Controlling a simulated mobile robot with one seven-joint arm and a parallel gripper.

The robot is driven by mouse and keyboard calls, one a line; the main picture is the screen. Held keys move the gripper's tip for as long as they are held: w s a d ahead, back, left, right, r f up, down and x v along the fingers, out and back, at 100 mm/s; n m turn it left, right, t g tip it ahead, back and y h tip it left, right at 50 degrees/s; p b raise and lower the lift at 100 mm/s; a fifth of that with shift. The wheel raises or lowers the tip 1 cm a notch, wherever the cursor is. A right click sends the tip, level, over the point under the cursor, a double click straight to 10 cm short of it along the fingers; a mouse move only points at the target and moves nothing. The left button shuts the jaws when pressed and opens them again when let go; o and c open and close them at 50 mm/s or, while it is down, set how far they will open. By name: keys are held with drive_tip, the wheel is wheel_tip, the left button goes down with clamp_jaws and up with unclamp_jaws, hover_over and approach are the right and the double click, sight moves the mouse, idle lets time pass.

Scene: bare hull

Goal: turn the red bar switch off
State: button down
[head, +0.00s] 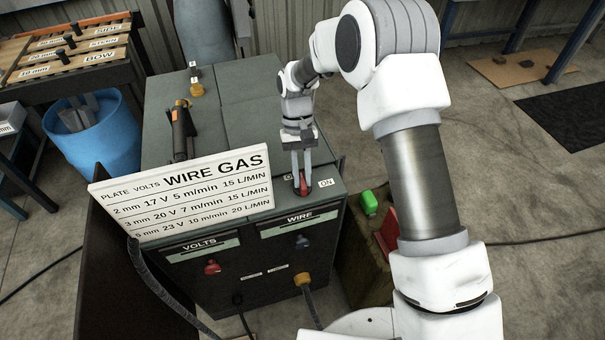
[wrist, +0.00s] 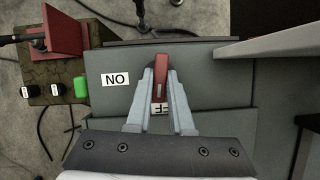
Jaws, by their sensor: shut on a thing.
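The red bar switch (head: 303,189) sits on the top front edge of the dark welding machine. In the wrist view the red bar (wrist: 160,66) runs nearly straight up the picture. My gripper (head: 301,176) reaches down from above, and its two fingers (wrist: 160,82) are shut on the bar, one on each side. The ON label (head: 326,183) is clear to the right of the switch in the head view. The OFF label (wrist: 159,109) shows partly between my fingers in the wrist view; the rest is hidden.
A white WIRE GAS board (head: 185,192) stands on the machine left of the switch. A torch (head: 181,130) lies behind it. VOLTS and WIRE knobs are on the front face. A green block (head: 369,203) and a red plate stand to the right.

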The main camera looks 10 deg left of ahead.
drive_tip(key=shift+n, duration=0.6)
drive_tip(key=shift+a+n+h, duration=0.1)
drive_tip(key=shift+n+h, duration=0.2)
drive_tip(key=c, duration=0.8)
unclamp_jaws()
drive_tip(key=p+v, duration=0.1)
drive_tip(key=v, duration=1.6)
drive_tip(key=shift+s+r, duration=0.2)
drive_tip(key=shift+r, duration=0.15)
